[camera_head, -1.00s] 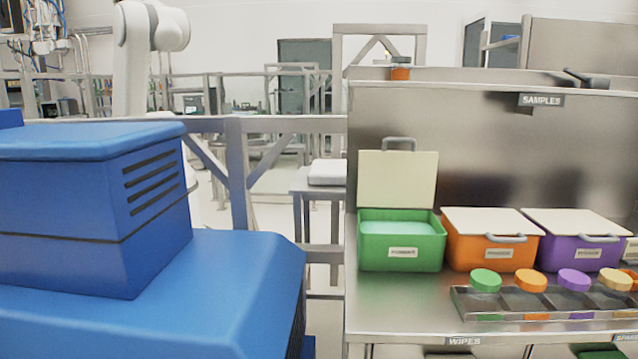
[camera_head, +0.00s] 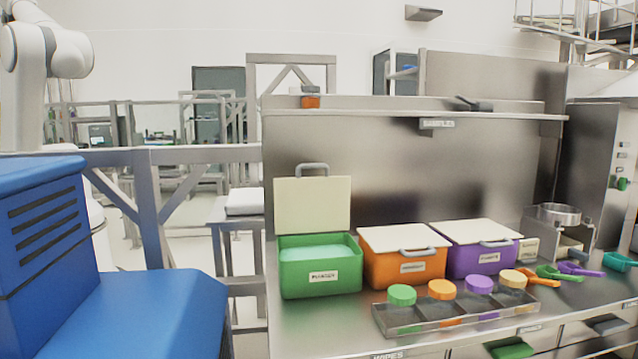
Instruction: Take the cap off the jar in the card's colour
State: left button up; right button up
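A clear tray (camera_head: 386,325) on the steel counter holds a row of round caps: green (camera_head: 402,294), orange (camera_head: 442,289), purple (camera_head: 478,284) and tan-yellow (camera_head: 513,278). Whether jars stand beneath these caps I cannot tell. A small orange item (camera_head: 310,102) with a darker top sits on the upper shelf; it is too small to tell whether it is a jar or a card. No card can be made out for certain. Neither of my grippers is in view.
Behind the tray stand an open green bin (camera_head: 320,281) and shut orange (camera_head: 404,270) and purple (camera_head: 478,263) bins. Several coloured scoops, one purple (camera_head: 578,268), lie at the right near a metal stand (camera_head: 562,232). A blue cabinet (camera_head: 140,310) fills the lower left.

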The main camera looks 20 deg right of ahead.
aim_at(396, 315)
jog(key=k, duration=0.5)
jog(key=z, duration=2)
jog(key=i, duration=1.3)
jog(key=u, duration=1.55)
